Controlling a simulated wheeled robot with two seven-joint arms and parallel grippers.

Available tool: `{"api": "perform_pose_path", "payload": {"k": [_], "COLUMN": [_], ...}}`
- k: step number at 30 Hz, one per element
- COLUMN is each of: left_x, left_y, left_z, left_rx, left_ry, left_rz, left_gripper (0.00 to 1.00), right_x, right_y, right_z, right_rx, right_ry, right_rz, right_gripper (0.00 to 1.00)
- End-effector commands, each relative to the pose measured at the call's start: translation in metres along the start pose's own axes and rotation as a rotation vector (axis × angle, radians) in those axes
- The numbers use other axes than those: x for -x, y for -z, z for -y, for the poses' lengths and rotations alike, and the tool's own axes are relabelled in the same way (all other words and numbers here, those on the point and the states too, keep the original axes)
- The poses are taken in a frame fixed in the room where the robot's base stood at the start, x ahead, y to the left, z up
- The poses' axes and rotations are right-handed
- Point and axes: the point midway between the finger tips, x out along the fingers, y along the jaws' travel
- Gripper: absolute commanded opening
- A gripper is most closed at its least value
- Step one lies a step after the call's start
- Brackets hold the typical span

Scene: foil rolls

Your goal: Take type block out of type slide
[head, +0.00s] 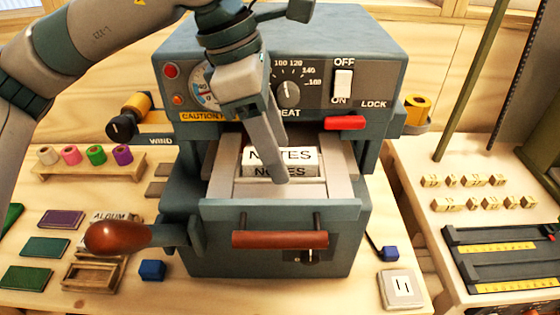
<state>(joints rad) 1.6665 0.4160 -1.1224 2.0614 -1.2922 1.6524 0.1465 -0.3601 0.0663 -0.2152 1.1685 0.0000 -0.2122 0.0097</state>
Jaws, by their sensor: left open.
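The slide is a pale metal tray behind a front plate with a wooden bar handle. My left gripper (282,172) reaches down from above, open, with its fingers in front of the block's right half. One finger largely hides the other, and I cannot tell whether they touch the block. My right gripper is not in view.
The machine (385,60) has a red lock lever (345,123) on the right and a wooden-knobbed lever (117,238) jutting left. Foil rolls (96,154) stand on a rack at left. Loose type (470,181) and a dark composing tray (500,240) lie at right.

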Motion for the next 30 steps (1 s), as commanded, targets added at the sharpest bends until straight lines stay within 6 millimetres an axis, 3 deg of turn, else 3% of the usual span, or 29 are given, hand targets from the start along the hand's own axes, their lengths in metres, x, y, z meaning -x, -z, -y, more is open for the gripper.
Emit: {"api": "perform_pose_path", "payload": {"k": [4,11,25,30], "left_x": [-0.001,-0.001,0.004,0.023], "left_y": [0.0,0.0,-0.002,-0.008], "left_z": [0.0,0.0,0.0,-0.001], "left_rx": [0.0,0.0,0.0,0.0], "left_ry": [0.0,0.0,-0.002,-0.004], "left_rz": [0.0,0.0,0.001,0.002], "left_gripper": [0.53,0.01,0.0,0.0], "right_x": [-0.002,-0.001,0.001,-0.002], "right_y": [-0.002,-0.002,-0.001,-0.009], "right_z": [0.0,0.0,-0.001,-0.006], "right_rx": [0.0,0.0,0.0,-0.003], "right_ry": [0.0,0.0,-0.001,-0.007], "right_rz": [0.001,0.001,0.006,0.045], "right_gripper": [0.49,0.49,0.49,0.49]}}
